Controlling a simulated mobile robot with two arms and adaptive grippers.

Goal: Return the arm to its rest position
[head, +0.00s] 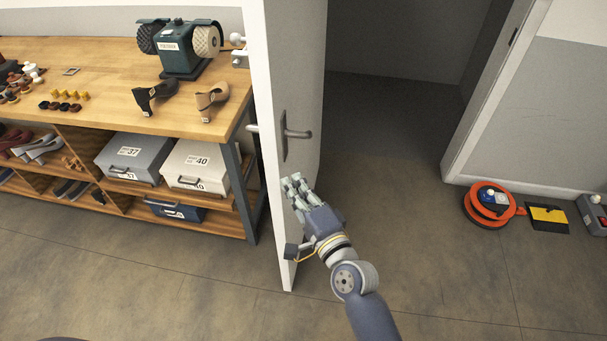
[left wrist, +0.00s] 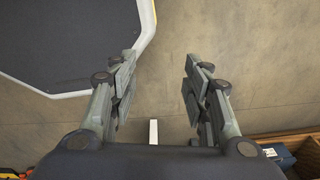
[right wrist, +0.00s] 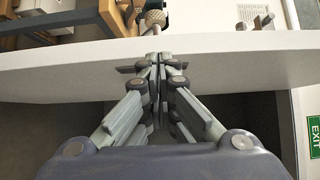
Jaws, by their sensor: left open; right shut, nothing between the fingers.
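My right gripper (head: 293,182) is in the middle of the head view, in front of the white door (head: 300,80) and below its lever handle (head: 297,133). The right wrist view shows its fingers (right wrist: 154,58) together with nothing between them, close to the door (right wrist: 60,72); whether they touch it I cannot tell. The door stands open beside a dark doorway. My left gripper (left wrist: 158,70) shows only in the left wrist view. Its fingers are apart and empty, above the bare floor.
A wooden workbench (head: 100,95) with a grinder (head: 180,45) and shoe forms stands left of the door, with boxes (head: 133,157) on its shelves. An orange cable reel (head: 488,205) and a yellow-black item (head: 548,217) lie on the floor at right. The floor in front is clear.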

